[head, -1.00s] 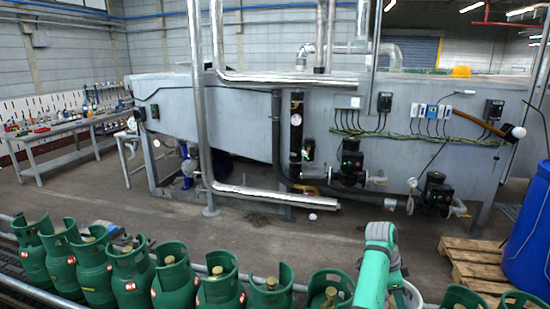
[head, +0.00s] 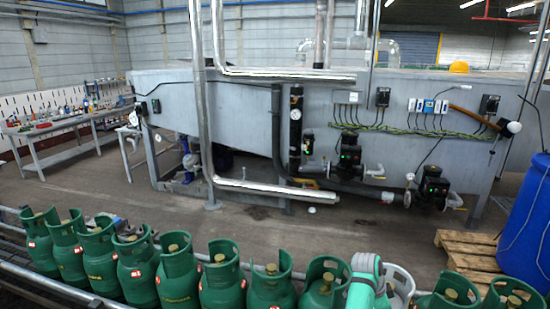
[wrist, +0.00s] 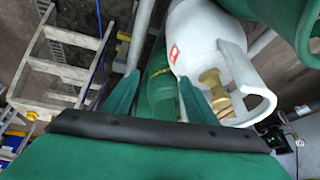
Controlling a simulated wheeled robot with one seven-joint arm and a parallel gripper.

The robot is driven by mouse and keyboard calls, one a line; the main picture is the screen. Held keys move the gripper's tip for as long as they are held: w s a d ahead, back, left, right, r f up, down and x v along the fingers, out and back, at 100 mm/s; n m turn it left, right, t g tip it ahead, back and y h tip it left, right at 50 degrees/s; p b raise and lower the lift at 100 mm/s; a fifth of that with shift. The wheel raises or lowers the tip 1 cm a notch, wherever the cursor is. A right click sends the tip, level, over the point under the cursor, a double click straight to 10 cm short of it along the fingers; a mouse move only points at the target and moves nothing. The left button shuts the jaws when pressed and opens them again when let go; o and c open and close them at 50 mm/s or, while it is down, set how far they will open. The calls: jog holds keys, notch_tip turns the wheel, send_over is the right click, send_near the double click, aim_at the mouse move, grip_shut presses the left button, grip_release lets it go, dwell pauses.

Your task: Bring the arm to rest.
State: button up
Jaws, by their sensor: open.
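My arm (head: 366,280) shows as a teal link at the bottom of the head view, in front of the cylinder row. My gripper (wrist: 160,95) shows in the wrist view with its two green fingers apart. A white cylinder (wrist: 195,40) with a brass valve is beyond and beside the right finger. Part of a green cylinder (wrist: 160,75) shows between the fingers, farther off. I see nothing held, and cannot tell whether a finger touches the white cylinder. The white cylinder also shows in the head view (head: 401,279), partly hidden by my arm.
A row of several green cylinders (head: 175,275) stands along the conveyor rail (head: 62,275). Behind it is open floor, then a large grey machine (head: 240,115) with pipes. A wooden pallet (head: 470,243) and a blue barrel (head: 526,230) are at right. A workbench (head: 65,128) is at left.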

jog(key=s+a+f+n+t, duration=0.25)
jog(key=s+a+f, duration=0.2)
jog(key=f, duration=0.45)
jog(key=s+a+f+n+t, duration=0.1)
jog(key=s+a+f+n, duration=0.3)
jog(key=f, duration=0.5)
jog(key=s+a+f+n+t, duration=0.2)
jog(key=s+a+f, duration=0.1)
jog(key=s+a, duration=0.35)
jog(key=s+a+f+n+t, duration=0.2)
jog(key=s+a+f, duration=0.1)
jog(key=s+a, duration=0.35)
jog(key=s+a+r+n+t+y, duration=0.2)
jog(key=s+a+r, duration=0.25)
jog(key=s, duration=0.35)
jog(key=s+a+r+n+t+y, duration=0.1)
jog(key=s+a+r+n+t, duration=0.2)
jog(key=s+a, duration=0.45)
jog(key=s+a+r+n+t+y, duration=0.1)
jog(key=s+r, duration=0.5)
jog(key=r, duration=0.4)
jog(key=s+a+r+n+t+y, duration=0.1)
jog(key=s+a+r+n, duration=0.1)
jog(key=s+r, duration=0.5)
notch_tip(320, 180, up, 4)
jog(key=shift+s+f, duration=0.1)
jog(key=shift+s, duration=0.1)
